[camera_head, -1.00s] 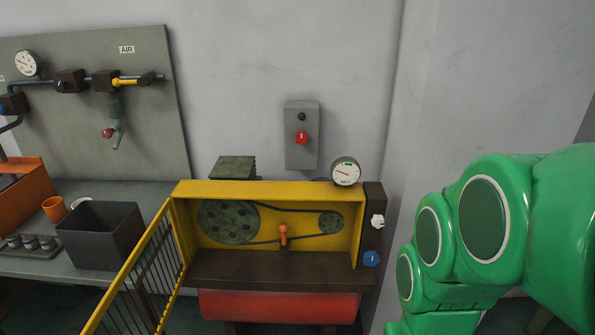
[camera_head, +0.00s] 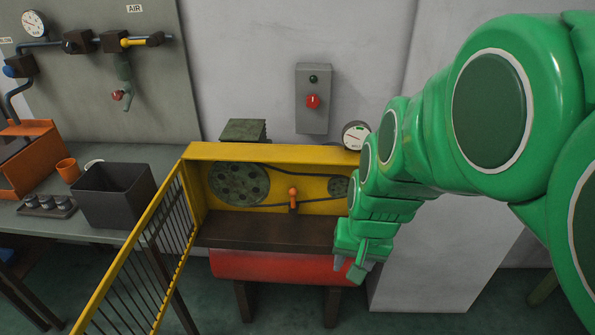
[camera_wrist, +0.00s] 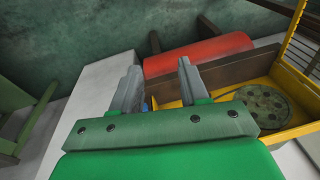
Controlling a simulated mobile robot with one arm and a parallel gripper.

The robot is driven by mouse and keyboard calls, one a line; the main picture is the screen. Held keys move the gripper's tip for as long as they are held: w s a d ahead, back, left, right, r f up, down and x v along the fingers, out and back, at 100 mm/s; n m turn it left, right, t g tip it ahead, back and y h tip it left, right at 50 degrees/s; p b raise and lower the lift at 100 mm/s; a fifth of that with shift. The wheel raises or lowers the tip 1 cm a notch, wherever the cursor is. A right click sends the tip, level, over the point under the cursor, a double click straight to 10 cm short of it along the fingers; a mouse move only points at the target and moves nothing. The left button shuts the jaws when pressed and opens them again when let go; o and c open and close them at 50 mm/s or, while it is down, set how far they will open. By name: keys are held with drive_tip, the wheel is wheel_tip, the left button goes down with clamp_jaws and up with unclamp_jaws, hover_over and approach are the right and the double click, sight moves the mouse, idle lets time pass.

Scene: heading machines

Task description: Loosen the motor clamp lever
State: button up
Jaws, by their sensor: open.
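The motor clamp lever, a small orange-knobbed handle (camera_head: 293,193), stands upright inside the yellow housing (camera_head: 270,152), between the large green pulley (camera_head: 238,184) and the small pulley (camera_head: 338,186). My gripper (camera_head: 357,268) is at the front right of the housing, lower than the lever and well apart from it. In the wrist view its two grey fingers (camera_wrist: 159,85) are spread with nothing between them. The lever cannot be made out in the wrist view; the large pulley (camera_wrist: 265,104) shows at the right there.
The yellow barred guard (camera_head: 150,255) hangs open at the left of the housing. A red tank (camera_head: 265,266) lies below it. A gauge (camera_head: 355,136) and a switch box (camera_head: 313,98) are behind. A dark bin (camera_head: 112,195) stands on the left bench.

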drive_tip(key=w+a+f+m+t+h, duration=0.1)
drive_tip(key=w+a+f+t, duration=0.3)
drive_tip(key=w, duration=0.8)
drive_tip(key=w+a+f+m+t, duration=0.15)
drive_tip(key=w+a+f, duration=0.35)
drive_tip(key=w, duration=0.7)
drive_tip(key=n+t+h, duration=0.1)
drive_tip(key=t+h, duration=0.2)
drive_tip(key=t, duration=0.8)
approach(292, 196)
drive_tip(key=shift+w, duration=0.7)
drive_tip(key=shift+w+d, duration=0.25)
drive_tip(key=shift+w, duration=1)
drive_tip(key=shift+w+d, duration=0.25)
drive_tip(key=shift+w, duration=1)
drive_tip(key=shift+w+d, duration=0.25)
drive_tip(key=shift+w, duration=1.05)
clamp_jaws()
